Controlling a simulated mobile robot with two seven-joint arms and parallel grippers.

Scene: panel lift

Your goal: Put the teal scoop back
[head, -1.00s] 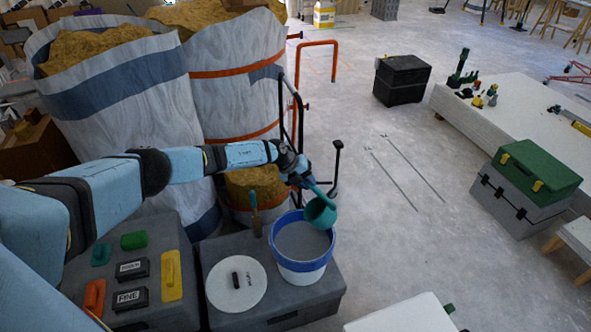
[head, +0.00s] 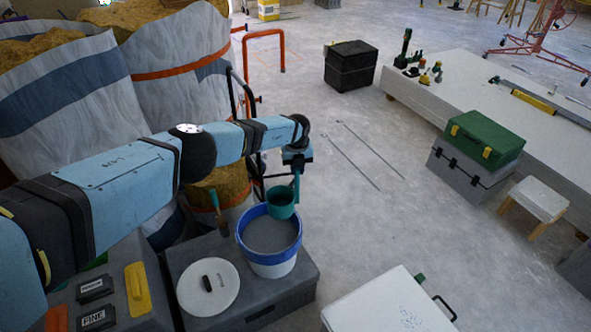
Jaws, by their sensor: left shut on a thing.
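The teal scoop (head: 281,205) hangs from my left gripper (head: 296,160), which is shut on its handle. The scoop's cup is over the back right rim of a white bucket (head: 271,262) with a blue band. Grey material (head: 270,236) fills the bucket. I cannot tell whether the cup touches the rim. The bucket stands on a dark grey box (head: 297,283). My right gripper is not in view.
A white round lid (head: 208,290) lies on the same box, left of the bucket. A trowel (head: 215,200) stands behind it. Large bags of yellow material (head: 160,75) are behind my arm.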

